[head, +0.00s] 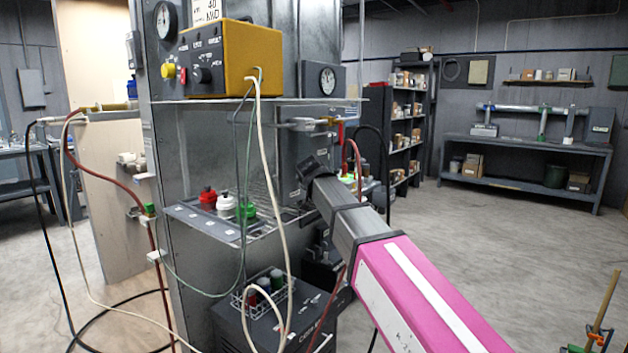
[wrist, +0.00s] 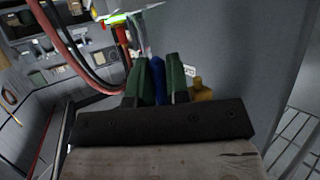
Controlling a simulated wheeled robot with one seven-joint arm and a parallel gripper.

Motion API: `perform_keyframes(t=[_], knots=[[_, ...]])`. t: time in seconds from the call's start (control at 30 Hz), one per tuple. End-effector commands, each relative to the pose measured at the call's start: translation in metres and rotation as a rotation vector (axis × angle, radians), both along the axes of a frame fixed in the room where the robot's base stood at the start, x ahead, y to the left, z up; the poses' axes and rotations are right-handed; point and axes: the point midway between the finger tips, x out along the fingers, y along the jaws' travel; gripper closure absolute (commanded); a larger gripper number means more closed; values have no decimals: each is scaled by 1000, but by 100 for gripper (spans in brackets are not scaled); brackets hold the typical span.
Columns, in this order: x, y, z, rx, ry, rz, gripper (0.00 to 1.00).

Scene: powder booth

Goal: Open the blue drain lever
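The blue drain lever (wrist: 157,80) shows in the wrist view as a narrow upright blue piece. My gripper (wrist: 157,85) has its two green-faced fingers on either side of the lever, with blue filling the gap between them. A brass fitting (wrist: 202,91) sits just to the right of the fingers, against a grey panel. In the head view my gripper (head: 307,172) reaches the side of the grey cabinet behind the wire shelf. The lever cannot be made out in that view.
Red and black hoses (wrist: 68,45) hang left of my gripper. A red-handled valve (head: 338,128) is above my gripper in the head view. A shelf holds red, white and green capped bottles (head: 227,205). A yellow control box (head: 218,58) is higher up. The floor at right is mostly clear.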

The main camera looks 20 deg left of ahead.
Motion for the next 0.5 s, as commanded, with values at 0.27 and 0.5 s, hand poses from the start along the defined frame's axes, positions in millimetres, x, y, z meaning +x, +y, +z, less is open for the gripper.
perform_keyframes(t=[0.27,0.5], knots=[[0,0,0,1,0,1,60],[-13,-3,5,1,-2,2,60]])
